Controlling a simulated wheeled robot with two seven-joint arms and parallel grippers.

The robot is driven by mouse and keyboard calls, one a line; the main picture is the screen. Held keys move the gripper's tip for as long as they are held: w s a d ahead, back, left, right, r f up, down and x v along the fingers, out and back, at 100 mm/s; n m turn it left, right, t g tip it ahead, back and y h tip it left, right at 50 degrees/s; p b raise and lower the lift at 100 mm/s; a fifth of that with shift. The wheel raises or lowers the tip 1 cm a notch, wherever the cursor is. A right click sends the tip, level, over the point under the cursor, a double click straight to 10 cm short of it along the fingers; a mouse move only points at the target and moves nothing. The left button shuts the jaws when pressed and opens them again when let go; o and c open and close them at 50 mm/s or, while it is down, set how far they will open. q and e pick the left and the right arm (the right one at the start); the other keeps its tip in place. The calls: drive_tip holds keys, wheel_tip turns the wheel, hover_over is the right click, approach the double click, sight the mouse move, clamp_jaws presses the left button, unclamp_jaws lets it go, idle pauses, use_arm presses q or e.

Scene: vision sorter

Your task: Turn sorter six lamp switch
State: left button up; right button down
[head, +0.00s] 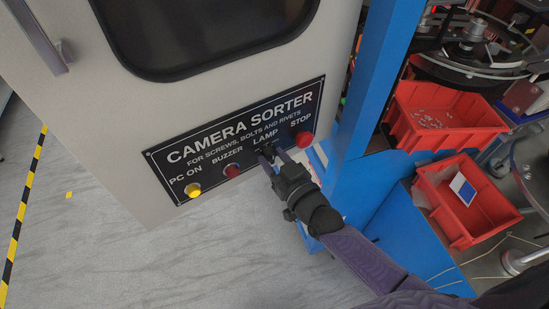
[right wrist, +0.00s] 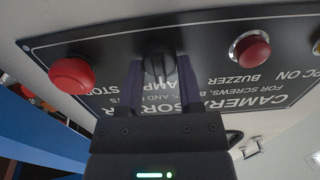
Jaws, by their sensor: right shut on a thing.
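The camera sorter's black panel (head: 245,135) carries a row of controls labelled PC ON, BUZZER, LAMP and STOP. The lamp switch is a black rotary knob (right wrist: 157,64), seen in the right wrist view between the red stop button (right wrist: 72,74) and the red buzzer button (right wrist: 250,50). My right gripper (head: 271,158) reaches the panel below the word LAMP. Its two fingers lie on either side of the knob, and it is shut on it. In the head view the fingers mostly hide the knob. My left gripper is in neither view.
A yellow PC ON button (head: 194,190) sits at the panel's left end. A blue post (head: 372,85) stands close right of the panel. Red bins (head: 440,145) and machinery lie farther right. The grey floor (head: 110,240) at lower left is clear.

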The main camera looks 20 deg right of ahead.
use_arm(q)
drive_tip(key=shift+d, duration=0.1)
use_arm(e)
drive_tip(key=shift+m, duration=1.2)
drive_tip(key=m, duration=0.3)
drive_tip(key=shift+d, duration=0.1)
drive_tip(key=shift+m, duration=1.1)
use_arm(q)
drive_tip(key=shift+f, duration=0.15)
use_arm(e)
drive_tip(key=shift+f+m, duration=0.1)
drive_tip(key=shift+m, duration=0.5)
